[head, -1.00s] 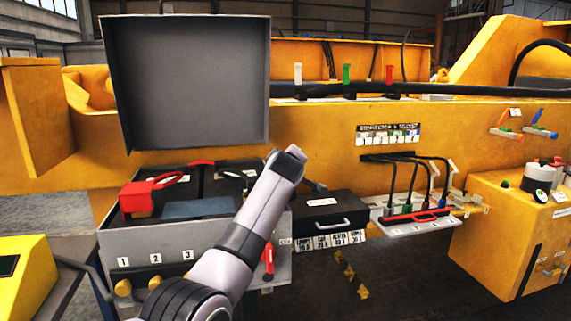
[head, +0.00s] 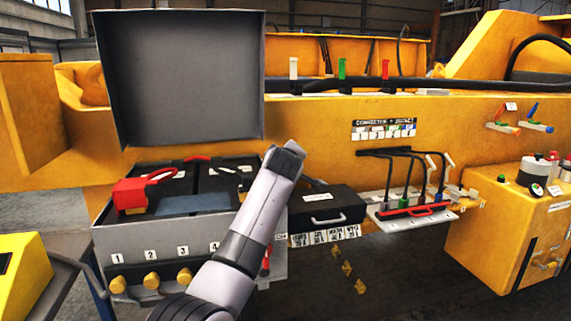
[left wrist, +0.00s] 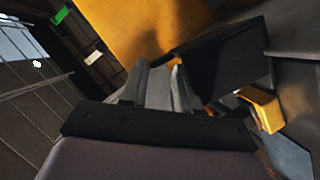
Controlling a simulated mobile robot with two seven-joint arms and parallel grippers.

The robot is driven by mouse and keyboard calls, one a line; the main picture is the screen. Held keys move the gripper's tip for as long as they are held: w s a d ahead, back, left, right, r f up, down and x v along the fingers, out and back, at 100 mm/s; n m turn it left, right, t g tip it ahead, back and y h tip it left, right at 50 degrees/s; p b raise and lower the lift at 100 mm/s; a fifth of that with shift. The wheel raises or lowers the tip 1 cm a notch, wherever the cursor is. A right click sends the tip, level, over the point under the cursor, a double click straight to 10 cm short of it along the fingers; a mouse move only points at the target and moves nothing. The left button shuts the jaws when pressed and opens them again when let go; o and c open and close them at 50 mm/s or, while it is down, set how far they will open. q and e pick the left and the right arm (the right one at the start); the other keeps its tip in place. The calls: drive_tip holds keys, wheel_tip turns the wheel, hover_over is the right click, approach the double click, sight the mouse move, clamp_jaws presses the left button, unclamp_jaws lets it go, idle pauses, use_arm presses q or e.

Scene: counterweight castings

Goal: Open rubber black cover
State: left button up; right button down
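A large open grey-black lid (head: 183,80) stands upright behind a grey box (head: 165,240). Dark panels (head: 228,178) lie inside that box. A closed black case (head: 330,208) with a front handle sits right of it; I cannot tell which of these is the rubber black cover. My left arm crosses in front of the box's right side, and its hand is mostly hidden behind its own wrist. In the left wrist view my left gripper (left wrist: 158,82) has its fingers apart, with a black box-shaped thing (left wrist: 225,70) just right of them. My right gripper is not in view.
A red block (head: 129,195) with a red loop sits in the box. Yellow knobs (head: 151,280) stick out in front. Black cables (head: 405,170) hang to a white shelf (head: 412,220) at right. A yellow cabinet (head: 510,235) stands far right.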

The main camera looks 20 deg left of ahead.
use_arm(q)
drive_tip(key=shift+b+v, duration=0.55)
drive_tip(key=shift+v, duration=2)
drive_tip(key=shift+f, duration=0.1)
